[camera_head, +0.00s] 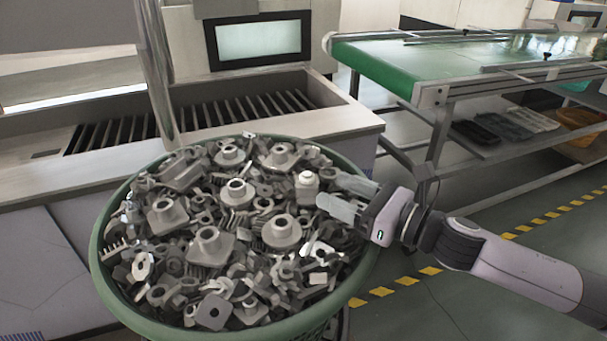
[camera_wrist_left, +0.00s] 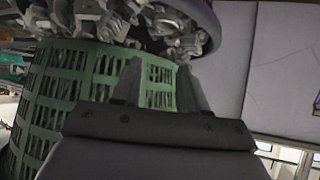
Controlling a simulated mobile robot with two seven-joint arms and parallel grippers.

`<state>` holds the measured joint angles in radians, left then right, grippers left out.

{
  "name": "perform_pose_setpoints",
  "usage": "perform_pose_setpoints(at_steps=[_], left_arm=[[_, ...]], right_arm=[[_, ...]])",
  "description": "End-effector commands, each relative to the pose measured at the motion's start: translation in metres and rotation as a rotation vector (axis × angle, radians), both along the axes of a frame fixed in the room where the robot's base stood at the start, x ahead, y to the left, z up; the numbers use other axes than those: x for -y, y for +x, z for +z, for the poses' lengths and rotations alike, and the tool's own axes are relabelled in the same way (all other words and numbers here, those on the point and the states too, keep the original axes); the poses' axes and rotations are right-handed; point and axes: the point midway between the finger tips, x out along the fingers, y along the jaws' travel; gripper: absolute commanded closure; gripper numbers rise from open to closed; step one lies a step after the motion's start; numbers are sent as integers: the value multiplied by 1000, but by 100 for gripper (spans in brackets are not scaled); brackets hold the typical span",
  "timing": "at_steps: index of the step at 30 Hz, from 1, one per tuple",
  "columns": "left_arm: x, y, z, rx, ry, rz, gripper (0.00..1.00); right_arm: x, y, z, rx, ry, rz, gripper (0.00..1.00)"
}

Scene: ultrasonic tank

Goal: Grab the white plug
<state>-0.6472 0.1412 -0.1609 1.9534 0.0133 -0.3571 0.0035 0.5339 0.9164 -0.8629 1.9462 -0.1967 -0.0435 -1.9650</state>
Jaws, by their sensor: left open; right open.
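A small white plug (camera_head: 307,182) with a rounded top sits upright among grey metal parts, toward the right side of the green basket (camera_head: 107,270). My right gripper (camera_head: 329,192) reaches in from the right over the basket's rim. Its two pale fingers are open, with their tips just right of the plug, and nothing shows between them. In the left wrist view, my left gripper (camera_wrist_left: 160,79) is open and empty, in front of the slatted side of the green basket (camera_wrist_left: 85,72). The left gripper is not in the head view.
The basket is heaped with several kinds of grey metal parts crowding the plug. A tank with a slatted trough (camera_head: 200,118) and screen (camera_head: 259,40) stands behind it. A green conveyor (camera_head: 430,62) is at the back right.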

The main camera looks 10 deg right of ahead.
Motion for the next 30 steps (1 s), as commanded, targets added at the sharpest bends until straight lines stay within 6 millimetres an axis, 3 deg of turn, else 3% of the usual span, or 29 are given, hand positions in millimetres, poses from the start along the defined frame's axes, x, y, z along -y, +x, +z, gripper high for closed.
perform_pose_setpoints(at_steps=[12, 23, 24, 29, 30], left_arm=[[0, -1, 14, -2, 0, 1, 57], [0, -2, 15, -3, 0, 1, 57], [0, -2, 14, -3, 0, 1, 57], [0, -2, 14, -3, 0, 3, 57], [0, -2, 14, -3, 0, 3, 57]], right_arm=[[-32, 38, 9, 1, 1, 0, 40], [-39, 44, 8, -1, -1, 0, 40], [-39, 44, 8, -1, -1, 0, 46], [-39, 44, 8, -1, -1, 0, 99], [-39, 44, 8, -1, -1, 0, 99]])
